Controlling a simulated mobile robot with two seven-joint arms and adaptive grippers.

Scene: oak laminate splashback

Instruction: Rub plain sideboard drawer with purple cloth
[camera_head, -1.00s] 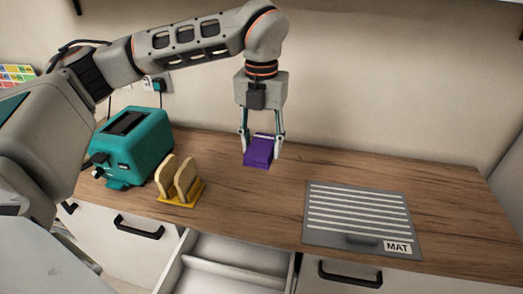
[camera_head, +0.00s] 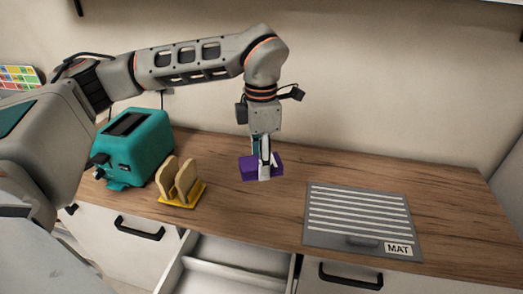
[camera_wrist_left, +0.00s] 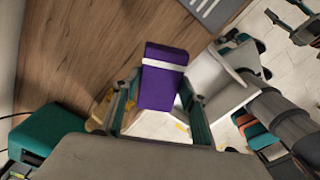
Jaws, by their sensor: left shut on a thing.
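My left gripper (camera_head: 264,174) is shut on the purple cloth (camera_head: 247,170), a folded block with a white band. The cloth is over the back half of the counter, behind the open drawer; I cannot tell whether it touches the wood. In the left wrist view the cloth (camera_wrist_left: 163,85) shows between the two fingers. The plain sideboard drawer (camera_head: 235,256) is pulled open below the counter's front edge, and its inside looks empty apart from a pale ledge or divider.
A teal toaster (camera_head: 145,150) and a yellow rack (camera_head: 186,199) with toast stand left on the counter (camera_head: 270,205). A grey striped mat (camera_head: 345,232) lies to the right. Shut drawers with black handles flank the open one. The counter between rack and mat is clear.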

